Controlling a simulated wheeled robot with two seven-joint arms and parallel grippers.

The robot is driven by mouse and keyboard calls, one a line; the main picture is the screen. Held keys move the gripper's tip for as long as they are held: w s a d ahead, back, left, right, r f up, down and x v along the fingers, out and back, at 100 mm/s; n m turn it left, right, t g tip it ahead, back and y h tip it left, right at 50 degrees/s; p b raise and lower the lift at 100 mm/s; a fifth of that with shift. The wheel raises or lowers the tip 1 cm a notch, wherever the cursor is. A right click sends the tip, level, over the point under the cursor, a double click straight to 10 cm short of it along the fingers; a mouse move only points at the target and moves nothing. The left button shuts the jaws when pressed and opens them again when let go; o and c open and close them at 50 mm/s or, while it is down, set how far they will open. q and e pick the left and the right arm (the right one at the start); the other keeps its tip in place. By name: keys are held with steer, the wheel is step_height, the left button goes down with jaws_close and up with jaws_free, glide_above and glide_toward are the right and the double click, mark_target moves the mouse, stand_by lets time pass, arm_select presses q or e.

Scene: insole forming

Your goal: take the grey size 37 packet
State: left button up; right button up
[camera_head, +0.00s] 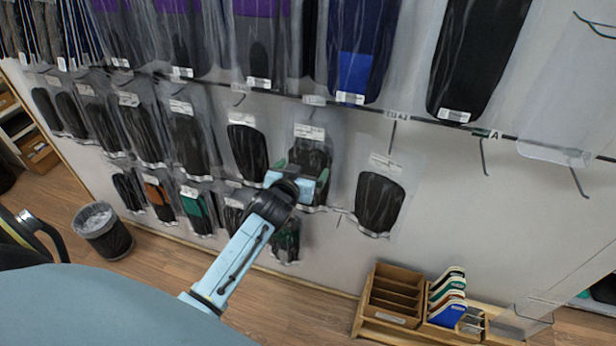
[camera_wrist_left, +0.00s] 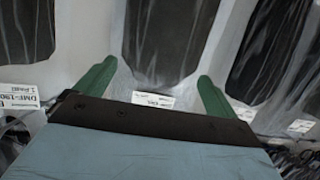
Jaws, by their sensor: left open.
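Clear packets with dark insoles hang on wall hooks. I cannot read the size on any label, so I cannot tell which is size 37. My left gripper (camera_head: 302,171) is open, with its green fingers in front of a dark grey packet (camera_head: 309,151) in the middle row. In the left wrist view, the gripper (camera_wrist_left: 157,72) has its fingers apart on either side of the lower part of a dark insole packet (camera_wrist_left: 165,35). I cannot tell whether they touch it. My right gripper is not in view.
Similar packets hang close by, one to the left (camera_head: 247,150) and one to the right (camera_head: 379,203). Larger packets hang above. A wooden box (camera_head: 393,297) stands low on the right, and a waste bin (camera_head: 104,232) on the floor at left. The wall at right is mostly bare.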

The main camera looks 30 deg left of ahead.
mark_target(307, 161)
arm_select(q)
steer(key=shift+x, duration=1.85)
steer(key=shift+a, duration=0.15)
steer(key=c, duration=1.4)
steer(key=shift+r, duration=0.1)
